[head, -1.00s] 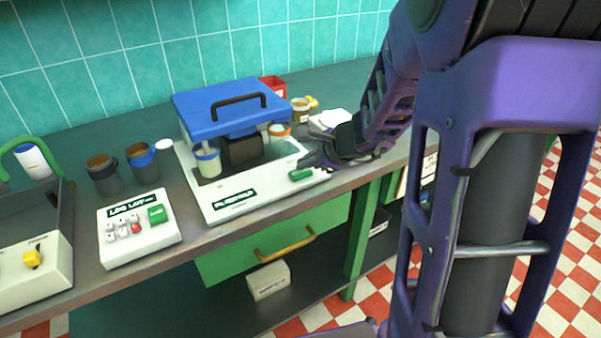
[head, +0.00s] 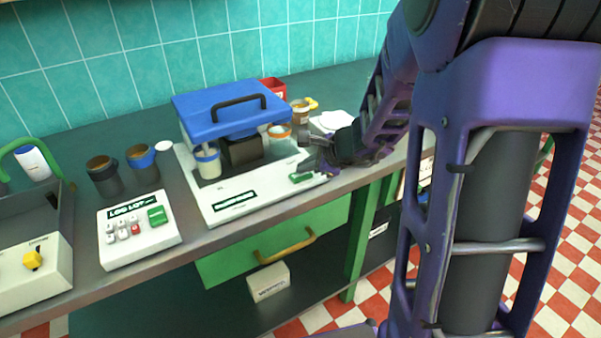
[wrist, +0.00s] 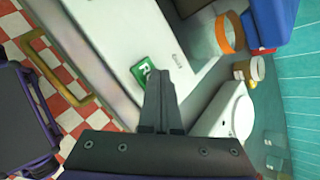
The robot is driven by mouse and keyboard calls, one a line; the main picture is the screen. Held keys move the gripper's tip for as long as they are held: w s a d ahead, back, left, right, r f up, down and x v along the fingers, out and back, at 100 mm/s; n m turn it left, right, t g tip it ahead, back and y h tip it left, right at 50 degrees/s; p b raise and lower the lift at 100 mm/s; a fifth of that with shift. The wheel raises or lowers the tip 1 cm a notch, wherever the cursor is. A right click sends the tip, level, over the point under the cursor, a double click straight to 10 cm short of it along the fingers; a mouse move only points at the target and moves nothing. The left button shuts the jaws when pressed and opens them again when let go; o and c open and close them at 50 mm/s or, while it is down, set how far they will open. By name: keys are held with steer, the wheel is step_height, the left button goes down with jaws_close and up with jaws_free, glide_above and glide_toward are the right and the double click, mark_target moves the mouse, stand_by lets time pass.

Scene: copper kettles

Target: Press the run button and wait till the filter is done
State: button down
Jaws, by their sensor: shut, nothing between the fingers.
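The filter machine has a white base (head: 232,202) and a blue lid (head: 222,108) with a black handle. The lid is down, with a dark block and jars beneath it. The green run button (head: 300,177) is at the right front of the base. It also shows in the wrist view (wrist: 143,71), its lettering partly hidden by my fingers. My gripper (head: 304,160) is shut and empty, its fingertips right by the button. I cannot tell whether they touch it or whether it is pressed in. I see no clear sign of the machine running.
A white log box (head: 140,240) with small keys and a green button stands left of the machine. Two dark jars (head: 105,175) (head: 140,165) stand behind it. A red box (head: 273,87) is behind the machine.

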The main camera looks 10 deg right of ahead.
mark_target(305, 176)
stand_by(0.4)
steer(key=shift+r+p, duration=0.65)
steer(key=shift+r, duration=0.15)
step_height(305, 176, up, 5)
steer(key=p, duration=0.4)
steer(key=shift+r, duration=0.1)
stand_by(0.5)
